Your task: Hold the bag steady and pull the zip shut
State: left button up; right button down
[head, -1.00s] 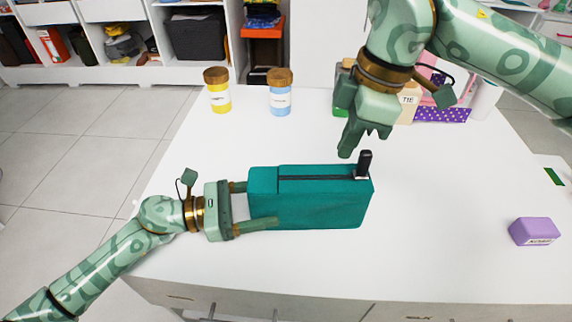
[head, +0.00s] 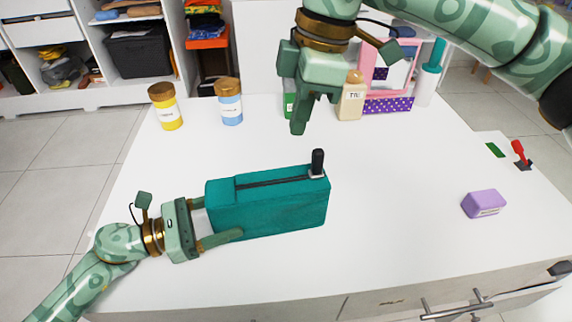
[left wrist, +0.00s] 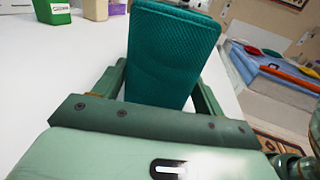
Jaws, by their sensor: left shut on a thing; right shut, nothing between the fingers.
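A teal bag (head: 268,212) stands on the white table, with a dark zip line (head: 270,180) along its top. A black zip pull (head: 317,162) stands upright at the right end of that line. My left gripper (head: 218,220) is shut on the bag's left end, one finger on each side. In the left wrist view the bag (left wrist: 170,58) fills the space between the fingers. My right gripper (head: 300,125) hangs above and behind the bag, pointing down. It is shut and empty, apart from the zip pull.
A yellow jar (head: 167,112) and a blue jar (head: 230,108) stand at the back left. A cream bottle (head: 351,100) and a pink-framed item (head: 375,75) are at the back. A purple block (head: 484,204) lies at the right.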

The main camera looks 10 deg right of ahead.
dwell(0.3)
pick_arm(q)
jog(key=o, duration=1)
jog(key=shift+o, duration=0.2)
jog(key=shift+a, duration=0.1)
jog(key=shift+r+b+v, duration=0.15)
jog(key=shift+b+v, duration=0.15)
jog(key=shift+v, duration=1.25)
jog(key=shift+r+b+v, duration=0.15)
jog(key=shift+b+v, duration=0.1)
jog(key=shift+v, duration=2.1)
jog(key=shift+r, duration=0.25)
